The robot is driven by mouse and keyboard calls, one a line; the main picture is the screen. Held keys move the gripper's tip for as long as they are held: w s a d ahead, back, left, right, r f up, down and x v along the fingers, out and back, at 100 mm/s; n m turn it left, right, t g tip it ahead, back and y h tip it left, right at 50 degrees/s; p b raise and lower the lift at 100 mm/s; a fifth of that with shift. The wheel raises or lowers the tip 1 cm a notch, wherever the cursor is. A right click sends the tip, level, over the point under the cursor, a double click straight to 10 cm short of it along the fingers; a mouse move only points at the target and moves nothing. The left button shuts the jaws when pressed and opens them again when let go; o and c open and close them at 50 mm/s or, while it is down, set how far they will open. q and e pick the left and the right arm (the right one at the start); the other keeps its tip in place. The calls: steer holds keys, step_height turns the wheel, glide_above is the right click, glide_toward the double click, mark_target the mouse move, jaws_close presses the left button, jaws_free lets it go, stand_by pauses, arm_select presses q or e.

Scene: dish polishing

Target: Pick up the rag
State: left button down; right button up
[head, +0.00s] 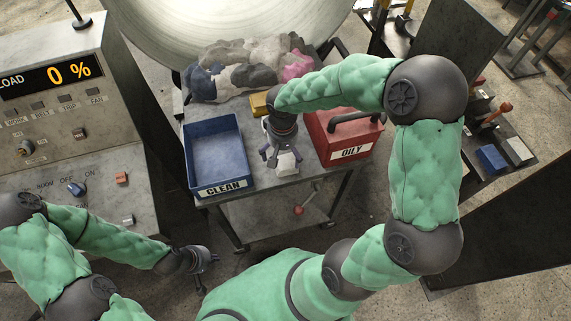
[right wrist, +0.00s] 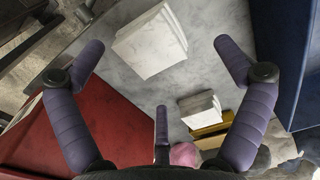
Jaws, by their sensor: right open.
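A white, block-like stack, which looks like folded rag (head: 287,163), lies on the grey cart top between the blue bin and the red box. It also shows in the right wrist view (right wrist: 150,42). My right gripper (head: 280,157) is above it with its purple fingers spread, open and empty. In the right wrist view, the stack lies beyond the fingertips, apart from them. A second white stack (right wrist: 200,108) lies by a yellow item (right wrist: 211,130). A heap of grey, white, blue and pink rags (head: 248,72) lies at the cart's back. My left gripper (head: 206,268) is low at left, fingers spread and empty.
The blue bin marked CLEAN (head: 217,150) stands left of my right gripper, and the red box marked OILY (head: 345,137) stands close on its right. A control console (head: 75,120) is at left. A large round metal dish (head: 225,30) is behind the cart.

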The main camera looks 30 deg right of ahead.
mark_target(286, 162)
steer(key=f, duration=0.1)
steer(key=f+b, duration=0.1)
steer(key=f, duration=0.2)
steer(key=shift+s+d+f, duration=0.15)
steer(key=shift+s+d, duration=0.1)
steer(key=shift+s, duration=0.15)
steer(key=shift+f+b, duration=0.3)
steer(key=shift+f, duration=0.1)
steer(key=shift+c, duration=0.3)
steer(key=c, duration=1.2)
